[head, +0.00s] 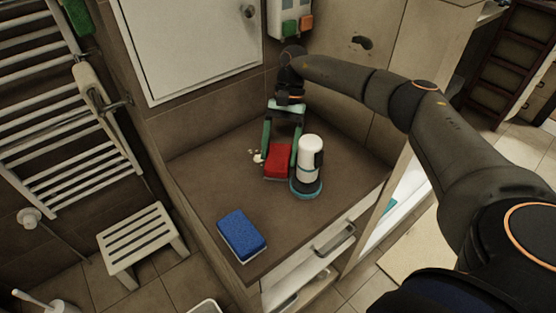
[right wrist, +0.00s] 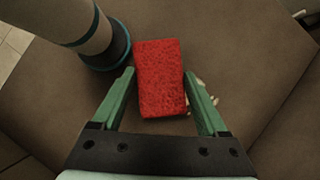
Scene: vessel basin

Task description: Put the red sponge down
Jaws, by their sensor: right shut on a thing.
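The red sponge (head: 278,163) is between the green fingers of my right gripper (head: 280,155), at or just above the brown counter (head: 215,185). In the right wrist view the sponge (right wrist: 160,85) lies lengthwise between the two fingers (right wrist: 160,76), reaching past their tips. My right gripper is shut on it, pointing down. I cannot tell whether the sponge's underside touches the counter. My left gripper is not in view.
A white and dark bottle with a teal base (head: 309,165) stands close to the right of the sponge. A blue sponge (head: 241,235) lies near the counter's front edge. Small pale crumbs (head: 257,157) lie left of the red sponge. The left middle of the counter is clear.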

